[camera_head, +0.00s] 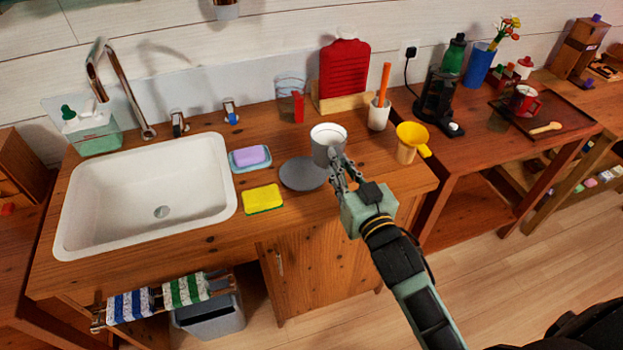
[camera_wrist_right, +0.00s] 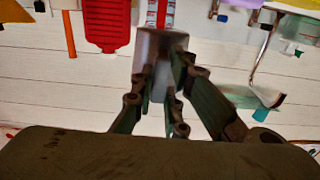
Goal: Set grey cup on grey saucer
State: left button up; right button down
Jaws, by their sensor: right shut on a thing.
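The grey cup (camera_head: 328,146) is held upright in my right gripper (camera_head: 340,170), which is shut on its near side. In the right wrist view the cup (camera_wrist_right: 157,62) shows between the fingers (camera_wrist_right: 160,92), upside down in that picture. The grey saucer (camera_head: 303,173) lies flat on the wooden counter, just left of and below the cup in the head view. The cup appears above the counter, apart from the saucer; the exact height is hard to tell. My left gripper is not in view.
A yellow sponge (camera_head: 262,199) and a purple soap on a blue dish (camera_head: 236,166) lie left of the saucer, beside the white sink (camera_head: 72,215). A yellow funnel cup (camera_head: 409,142) and a white holder with an orange stick (camera_head: 378,117) stand to the right. A glass with a red item (camera_head: 291,98) stands behind.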

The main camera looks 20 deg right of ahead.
jog(key=w+a+f, duration=0.4)
jog(key=a, duration=0.1)
jog(key=shift+w, duration=0.25)
jog(key=shift+d+f, duration=0.1)
jog(key=shift+f, duration=1.85)
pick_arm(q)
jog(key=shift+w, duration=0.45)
pick_arm(e)
jog(key=shift+f, duration=0.1)
jog(key=c, duration=1.8)
grip_release()
jog(key=shift+o, duration=0.3)
